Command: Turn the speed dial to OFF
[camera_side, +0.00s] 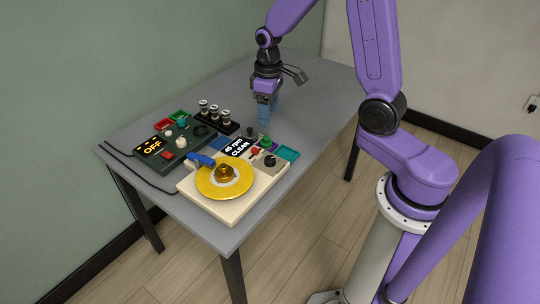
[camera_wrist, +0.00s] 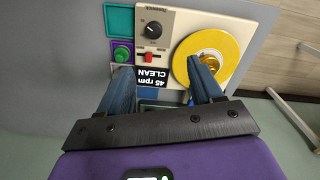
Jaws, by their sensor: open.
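The black speed dial (camera_side: 270,161) sits on the cream turntable (camera_side: 211,209), near its right corner in the side view. In the wrist view the dial (camera_wrist: 153,29) is at the top, with a pale pointer mark; its label is too small to read. The turntable's display (camera_side: 238,147) reads "45 rpm CLEAN" and shows upside down in the wrist view (camera_wrist: 156,78). My gripper (camera_side: 264,117) points down above the table, behind the turntable and away from the dial. In the wrist view its blue fingers (camera_wrist: 160,72) are spread with nothing between them.
A yellow record (camera_side: 207,190) lies on the platter beside a blue tonearm (camera_side: 201,159). A red slider (camera_wrist: 153,59) sits near the dial. A dark box (camera_side: 172,154) with an "OFF" display stands left, and a rack of jars (camera_side: 214,117) behind. The far table is clear.

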